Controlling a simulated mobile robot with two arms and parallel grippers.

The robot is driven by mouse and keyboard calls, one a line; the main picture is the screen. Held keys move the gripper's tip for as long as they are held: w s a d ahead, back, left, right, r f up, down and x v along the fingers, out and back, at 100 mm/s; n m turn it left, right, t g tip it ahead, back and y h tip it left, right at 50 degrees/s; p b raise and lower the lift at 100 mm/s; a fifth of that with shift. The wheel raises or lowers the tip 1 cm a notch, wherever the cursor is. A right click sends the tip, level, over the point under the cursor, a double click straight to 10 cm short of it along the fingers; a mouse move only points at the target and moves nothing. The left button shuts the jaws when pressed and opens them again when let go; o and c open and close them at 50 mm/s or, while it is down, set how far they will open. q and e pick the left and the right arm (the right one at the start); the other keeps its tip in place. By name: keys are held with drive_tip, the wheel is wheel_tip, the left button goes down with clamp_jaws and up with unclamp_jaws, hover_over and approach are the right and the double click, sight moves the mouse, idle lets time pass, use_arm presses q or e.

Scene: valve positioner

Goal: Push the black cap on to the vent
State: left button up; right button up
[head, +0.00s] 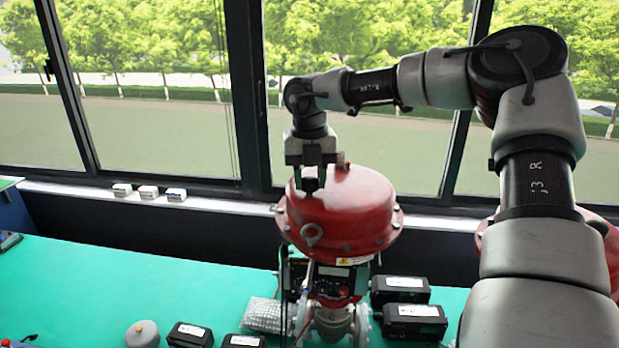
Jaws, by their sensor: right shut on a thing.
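The red domed valve actuator (352,208) stands on the green bench, with a flanged grey valve body below it. My right gripper (311,178) points down at the top of the dome, left of its middle. It is shut on the small black cap (310,185), whose lower part shows below the fingers. The cap is at the dome's top surface; I cannot tell whether it touches. The vent cannot be made out, and the gripper and cap cover that spot. My left gripper is not in view.
Several black boxes (415,322) with white labels lie around the valve on the green bench (90,290). A grey rounded object (142,334) sits at the front. Small white boxes (148,192) stand on the window sill. The bench's left part is mostly clear.

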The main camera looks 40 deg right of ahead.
drive_tip(key=shift+f+b, duration=0.35)
drive_tip(key=shift+f, duration=0.1)
drive_tip(key=o, duration=1)
drive_tip(key=shift+w+r+b, duration=0.1)
drive_tip(key=shift+r+b, duration=0.25)
drive_tip(key=shift+r, duration=0.25)
wheel_tip(320, 180, up, 9)
drive_tip(key=shift+f+b, duration=0.1)
drive_tip(key=shift+b, duration=1)
drive_tip(key=shift+r, duration=0.45)
drive_tip(key=shift+f, duration=0.1)
